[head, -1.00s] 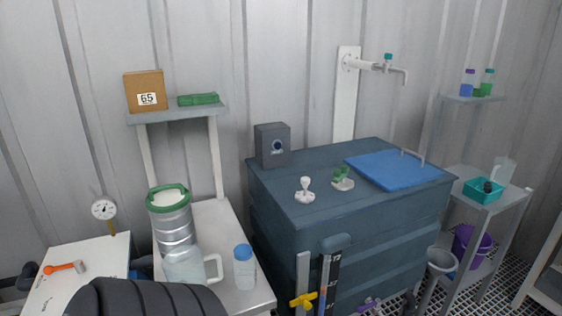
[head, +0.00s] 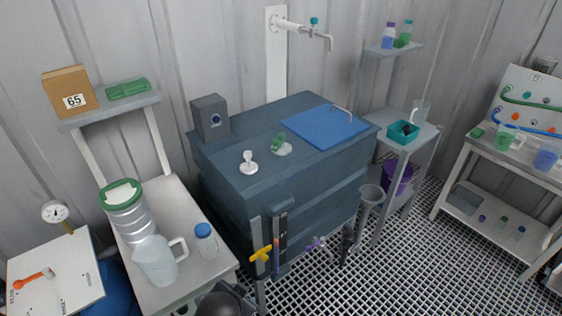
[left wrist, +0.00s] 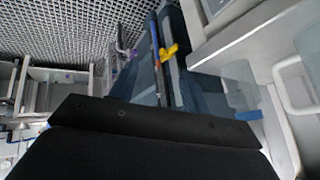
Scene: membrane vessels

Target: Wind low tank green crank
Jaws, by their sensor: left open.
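The low tank (head: 290,190) is a dark blue box in the middle of the head view. On its top, a small green crank (head: 278,141) stands on a round white base, left of the blue lid (head: 325,127). A similar white crank (head: 249,162) stands nearer the front left corner. My left gripper (left wrist: 150,122) shows as a dark body across the lower left wrist view, open, its fingertips not clear. It is apart from the green crank, which does not show in that view. My right gripper is not in view.
A bench with a clear jug (head: 158,262), a green-rimmed canister (head: 130,210) and a blue-capped bottle (head: 206,240) stands left of the tank. A yellow handle (head: 261,253) is at the tank's front. A tap (head: 315,32) overhangs the tank. Grated floor (head: 400,265) is open at right.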

